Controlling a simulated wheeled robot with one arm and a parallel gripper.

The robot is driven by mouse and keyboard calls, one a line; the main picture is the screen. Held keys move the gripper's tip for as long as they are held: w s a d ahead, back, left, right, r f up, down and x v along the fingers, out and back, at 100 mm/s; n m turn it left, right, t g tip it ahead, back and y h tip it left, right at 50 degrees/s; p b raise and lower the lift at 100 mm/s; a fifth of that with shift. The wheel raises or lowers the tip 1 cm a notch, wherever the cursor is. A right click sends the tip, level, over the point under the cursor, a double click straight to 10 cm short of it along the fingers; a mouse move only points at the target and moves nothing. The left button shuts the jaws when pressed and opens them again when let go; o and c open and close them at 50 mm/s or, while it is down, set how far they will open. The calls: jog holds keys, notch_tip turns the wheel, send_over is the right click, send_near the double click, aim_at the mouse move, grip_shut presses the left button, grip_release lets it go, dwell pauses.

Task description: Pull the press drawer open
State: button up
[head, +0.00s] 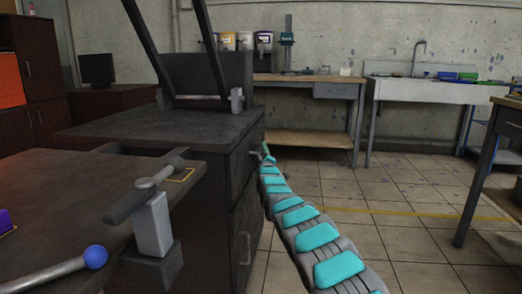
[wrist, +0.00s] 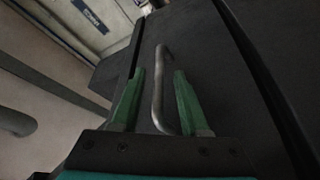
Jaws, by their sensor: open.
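The press cabinet (head: 200,135) is a dark grey block left of centre in the head view. Its press drawer is on the right-hand side, near the top; the front (wrist: 205,50) fills much of the wrist view. The drawer handle (wrist: 158,90) is a bent grey metal bar. My gripper (wrist: 160,74) is open, with one green finger on each side of the handle bar. I cannot tell whether either finger touches it. In the head view my gripper (head: 265,151) is small and beside the upper cabinet side. The drawer looks shut.
A lower handle (head: 246,247) is on the cabinet door below. A dark table (head: 70,200) with a clamp-like metal fixture (head: 152,225) stands at the front left. A workbench (head: 310,78) and a sink (head: 415,90) line the back wall. Tiled floor right of the cabinet is free.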

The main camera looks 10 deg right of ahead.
jog(key=shift+x, duration=0.75)
jog(key=shift+d, duration=0.1)
grip_shut()
dwell(1.1)
